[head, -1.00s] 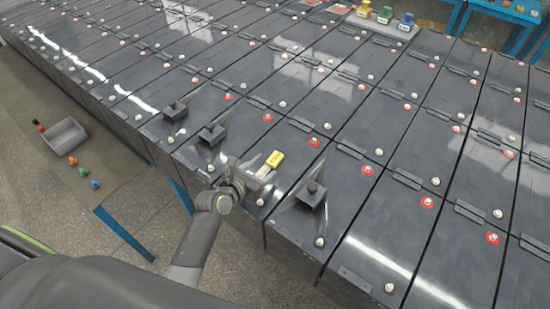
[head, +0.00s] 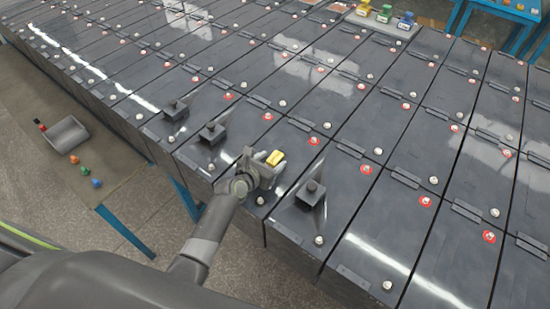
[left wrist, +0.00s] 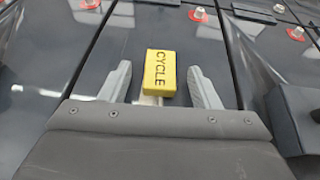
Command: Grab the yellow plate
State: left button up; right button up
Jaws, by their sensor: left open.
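The yellow plate (head: 275,157) is a small block on the battery tops near the front edge. In the left wrist view the yellow plate (left wrist: 160,72) carries the dark word "CYCLE" and has a pale piece below its near end. My left gripper (head: 265,158) is open, with its two grey fingers to either side of the plate. In the left wrist view the fingers of the left gripper (left wrist: 160,85) stand apart from the plate, with a gap on both sides. My right gripper is not in view.
Dark batteries (head: 330,120) with red and white terminals fill the surface. Black knobbed pieces stand on both sides of the gripper, one at right (head: 311,193) and one at left (head: 212,132). A grey scoop-like bin (head: 68,135) lies lower left. Coloured pieces sit on a tray (head: 385,24) behind.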

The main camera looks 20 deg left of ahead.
pick_arm(q)
jog(key=shift+c, duration=0.2)
jog(key=c, duration=1)
